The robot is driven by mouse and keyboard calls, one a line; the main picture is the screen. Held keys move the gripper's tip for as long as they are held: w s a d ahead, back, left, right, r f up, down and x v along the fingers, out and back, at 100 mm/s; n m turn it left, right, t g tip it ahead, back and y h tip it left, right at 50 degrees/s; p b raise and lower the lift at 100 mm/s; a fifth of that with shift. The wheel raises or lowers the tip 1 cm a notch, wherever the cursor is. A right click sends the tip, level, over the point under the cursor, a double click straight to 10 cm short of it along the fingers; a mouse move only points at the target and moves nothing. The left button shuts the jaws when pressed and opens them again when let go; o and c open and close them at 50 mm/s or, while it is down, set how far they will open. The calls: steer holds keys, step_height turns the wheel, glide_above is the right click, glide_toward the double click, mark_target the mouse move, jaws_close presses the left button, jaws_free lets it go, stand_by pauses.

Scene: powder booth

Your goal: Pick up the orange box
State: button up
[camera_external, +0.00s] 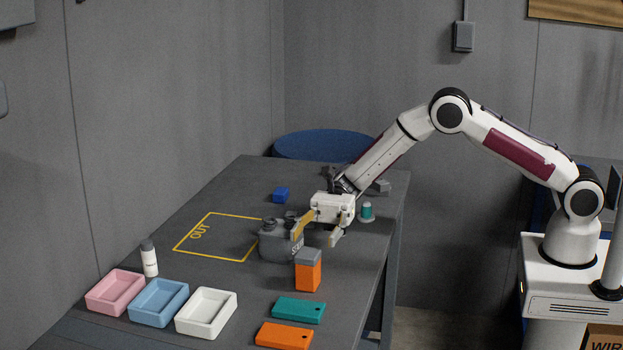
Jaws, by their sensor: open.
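The orange box (308,275) stands upright on the grey table, right of centre, with a grey top (309,256). My gripper (317,236) is open above the table, behind the orange box and a little above it in the picture. One finger (301,224) hangs in front of a grey canister (281,243) with a dark cap; the other finger (334,239) is to its right. Nothing shows between the fingers. I cannot tell whether the left finger touches the canister.
A teal spool (367,212) and a blue block (281,195) are farther back. Teal (298,309) and orange (284,335) flat pieces lie in front. Pink (115,292), blue (158,302) and white (206,312) trays and a white bottle (149,260) stand left. The yellow "OUT" outline (200,232) is mostly clear.

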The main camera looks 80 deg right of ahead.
mark_target(308, 258)
steer(key=shift+f, duration=1.45)
steer(key=shift+f, duration=0.5)
steer(key=shift+w+a, duration=0.1)
steer(key=shift+a, duration=2.4)
steer(key=c, duration=1.3)
